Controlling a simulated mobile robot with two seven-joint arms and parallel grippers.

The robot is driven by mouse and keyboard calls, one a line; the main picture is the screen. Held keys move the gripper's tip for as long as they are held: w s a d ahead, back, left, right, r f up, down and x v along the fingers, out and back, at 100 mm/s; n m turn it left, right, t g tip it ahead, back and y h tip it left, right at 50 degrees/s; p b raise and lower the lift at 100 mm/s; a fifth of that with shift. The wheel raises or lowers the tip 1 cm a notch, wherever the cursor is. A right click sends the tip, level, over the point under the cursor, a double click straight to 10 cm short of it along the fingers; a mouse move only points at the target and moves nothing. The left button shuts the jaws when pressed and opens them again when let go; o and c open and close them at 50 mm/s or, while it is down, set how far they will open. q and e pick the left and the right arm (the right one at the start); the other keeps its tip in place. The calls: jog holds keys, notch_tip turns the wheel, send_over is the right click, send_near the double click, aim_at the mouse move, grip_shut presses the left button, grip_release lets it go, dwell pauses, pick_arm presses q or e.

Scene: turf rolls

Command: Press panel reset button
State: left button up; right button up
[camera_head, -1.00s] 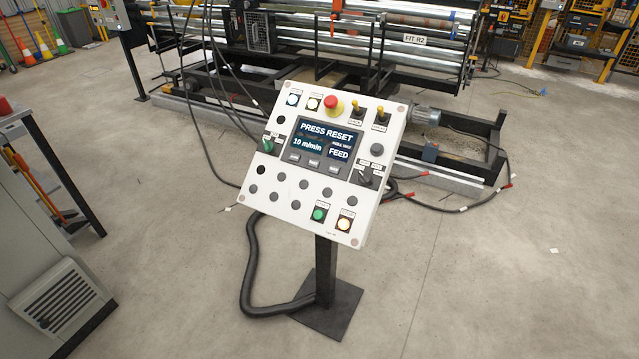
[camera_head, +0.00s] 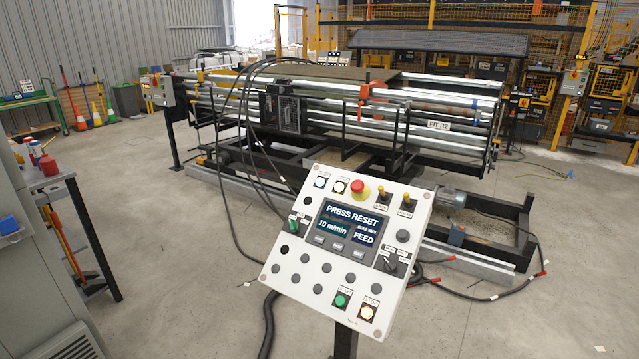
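The white control panel (camera_head: 300,277) stands tilted on a dark post in the lower middle of the head view. Its screen (camera_head: 348,231) reads "PRESS RESET", "10 m/min" and "FEED". A bluish-white button (camera_head: 320,182) and a pale button (camera_head: 340,187) sit at the top left, beside a red mushroom button (camera_head: 358,187) on a yellow base. A green button (camera_head: 341,300) and a glowing yellowish button (camera_head: 367,312) sit at the bottom right. The small labels are too small to read, so I cannot tell which button is reset. Neither gripper is in view.
A long roller machine (camera_head: 437,140) on a dark frame stands behind the panel. Black cables (camera_head: 232,225) hang and run along the floor. A grey cabinet (camera_head: 30,290) and a bench (camera_head: 62,175) with red items stand at the left. Concrete floor at the right is open.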

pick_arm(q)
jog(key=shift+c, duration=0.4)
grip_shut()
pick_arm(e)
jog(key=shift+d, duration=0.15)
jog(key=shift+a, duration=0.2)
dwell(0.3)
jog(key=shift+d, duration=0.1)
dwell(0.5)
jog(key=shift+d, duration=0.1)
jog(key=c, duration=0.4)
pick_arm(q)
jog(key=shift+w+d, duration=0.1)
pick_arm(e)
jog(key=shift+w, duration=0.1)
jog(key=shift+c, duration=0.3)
